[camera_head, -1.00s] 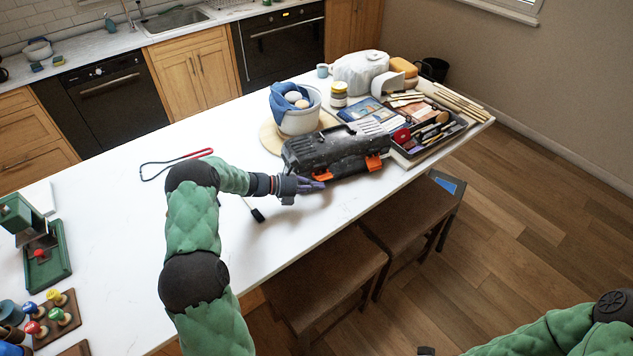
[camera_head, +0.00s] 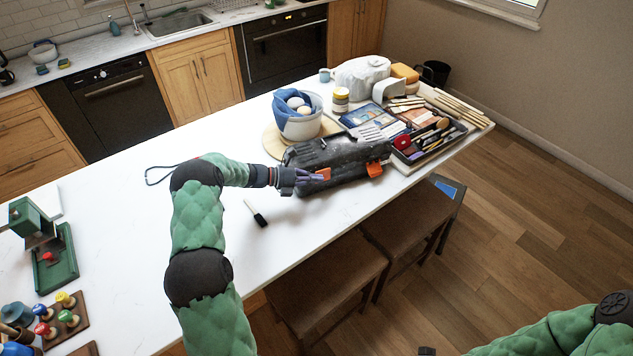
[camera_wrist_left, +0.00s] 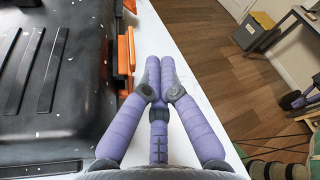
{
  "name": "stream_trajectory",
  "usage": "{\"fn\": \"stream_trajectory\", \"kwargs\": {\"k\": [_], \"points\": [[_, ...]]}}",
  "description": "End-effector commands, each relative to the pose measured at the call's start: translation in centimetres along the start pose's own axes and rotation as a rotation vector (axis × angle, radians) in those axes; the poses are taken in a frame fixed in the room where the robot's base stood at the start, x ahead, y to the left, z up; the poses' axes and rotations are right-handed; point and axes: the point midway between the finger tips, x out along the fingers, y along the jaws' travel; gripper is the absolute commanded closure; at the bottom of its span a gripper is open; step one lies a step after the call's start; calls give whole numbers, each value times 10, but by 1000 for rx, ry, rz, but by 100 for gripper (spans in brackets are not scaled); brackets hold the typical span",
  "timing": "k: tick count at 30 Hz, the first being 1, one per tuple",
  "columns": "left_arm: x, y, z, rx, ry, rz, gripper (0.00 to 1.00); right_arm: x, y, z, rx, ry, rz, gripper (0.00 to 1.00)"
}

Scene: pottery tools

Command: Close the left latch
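The black toolbox (camera_head: 335,150) lies on the white table with two orange latches on its front side. The left latch (camera_head: 323,174) is beside my left gripper (camera_head: 314,177); the right latch (camera_head: 375,169) is farther right. In the left wrist view, the toolbox lid (camera_wrist_left: 50,75) fills the left side, and an orange latch (camera_wrist_left: 126,52) stands along its edge, just left of the fingers. The purple fingers of my left gripper (camera_wrist_left: 160,62) are together at the tips with nothing between them. I cannot tell whether they touch the latch. My right gripper does not show.
A pot with a blue cloth (camera_head: 299,117) stands behind the toolbox, and a tool tray (camera_head: 437,148) lies right of it. Stools (camera_head: 325,285) stand below. The table's middle left is clear.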

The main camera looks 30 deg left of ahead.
Motion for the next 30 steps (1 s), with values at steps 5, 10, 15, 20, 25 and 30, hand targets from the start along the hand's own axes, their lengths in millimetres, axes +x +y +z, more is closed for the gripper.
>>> {"fn": "stream_trajectory", "kwargs": {"k": [5,10,15,20,25,30], "points": [[-2,2,5,1,0,1,100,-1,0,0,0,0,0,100],[-2,3,6,0,0,1,100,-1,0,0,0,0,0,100],[-3,3,7,0,1,1,100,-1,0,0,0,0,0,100],[-3,3,7,0,0,1,100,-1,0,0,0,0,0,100],[-3,3,7,0,0,1,100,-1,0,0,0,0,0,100],[-3,3,7,0,0,1,100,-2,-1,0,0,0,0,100]]}}
